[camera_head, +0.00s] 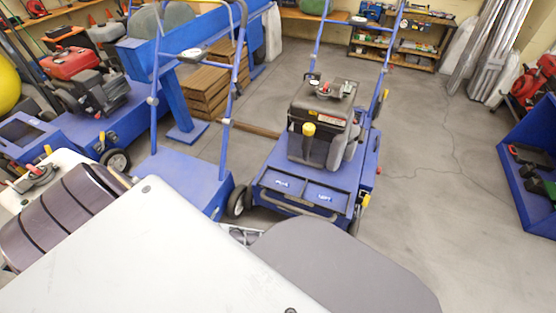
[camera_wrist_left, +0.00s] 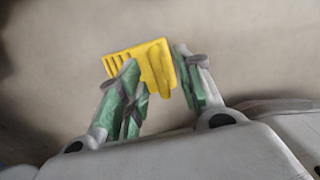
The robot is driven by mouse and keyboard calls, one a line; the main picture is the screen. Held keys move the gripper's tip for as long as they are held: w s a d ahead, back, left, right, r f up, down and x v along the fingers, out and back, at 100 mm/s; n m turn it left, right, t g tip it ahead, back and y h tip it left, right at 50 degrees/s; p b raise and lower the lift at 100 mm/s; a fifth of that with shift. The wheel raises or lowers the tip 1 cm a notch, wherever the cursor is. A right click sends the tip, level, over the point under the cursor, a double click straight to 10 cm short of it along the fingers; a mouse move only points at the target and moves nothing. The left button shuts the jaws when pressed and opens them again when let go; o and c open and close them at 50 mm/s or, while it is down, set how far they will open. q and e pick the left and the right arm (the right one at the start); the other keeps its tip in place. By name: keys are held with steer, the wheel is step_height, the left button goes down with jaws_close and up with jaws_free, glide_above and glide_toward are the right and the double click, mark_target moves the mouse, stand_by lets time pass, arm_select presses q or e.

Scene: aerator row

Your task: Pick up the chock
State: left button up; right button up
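In the left wrist view, the yellow chock (camera_wrist_left: 155,66), a ribbed block, is at the fingertips of my left gripper (camera_wrist_left: 160,82). The green-padded fingers lean inward and stand apart. The left finger covers part of the chock, and the right finger is close beside its right edge. I cannot tell whether both pads press on it, or whether it rests on the floor or is clear of it. In the head view I cannot make out the chock or the left gripper; my own white and grey parts cover the foreground. My right gripper is in neither view.
A blue wheeled machine (camera_head: 306,192) with a dark engine stands at the centre. Another blue machine with a red-topped engine (camera_head: 70,62) is at the left. Brown slatted boxes (camera_head: 207,92) stand behind. A blue bin (camera_head: 513,165) is at the right. Open floor (camera_head: 430,150) lies between.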

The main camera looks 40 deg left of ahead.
arm_select(q)
steer(key=shift+w+f+b, duration=0.1)
steer(key=shift+f+b, duration=0.2)
steer(key=shift+f, duration=0.35)
jaws_close()
stand_by(0.4)
